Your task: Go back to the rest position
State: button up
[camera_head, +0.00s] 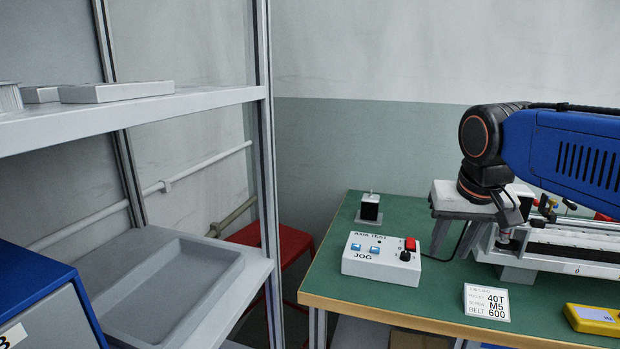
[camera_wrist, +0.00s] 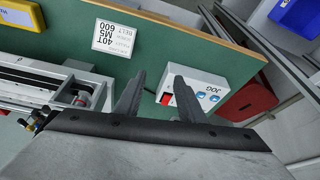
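My gripper (camera_head: 508,215) hangs from my blue and black arm, over the left end of the linear gantry (camera_head: 560,240) on the green table. In the wrist view, the two dark fingers of my gripper (camera_wrist: 158,76) stand apart with nothing between them. The grey control box (camera_head: 382,259) marked "JOG" has blue buttons, a red button and a black knob. It also shows beyond the fingertips in the wrist view (camera_wrist: 190,98). My arm hides part of the gantry's left end.
The green table (camera_head: 345,290) has a white label card (camera_head: 487,302), a yellow device (camera_head: 592,319) and a small black block (camera_head: 370,207). A grey shelf rack (camera_head: 130,113) with a tray (camera_head: 170,290) stands left. A red stool (camera_head: 275,243) is behind.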

jog(key=s+d+f+n, duration=0.1)
jog(key=s+f, duration=1.2)
jog(key=f, duration=0.2)
jog(key=shift+s+d+n+t+y, duration=0.15)
jog(key=shift+s+n+t+y, duration=0.15)
jog(key=shift+n+t, duration=0.1)
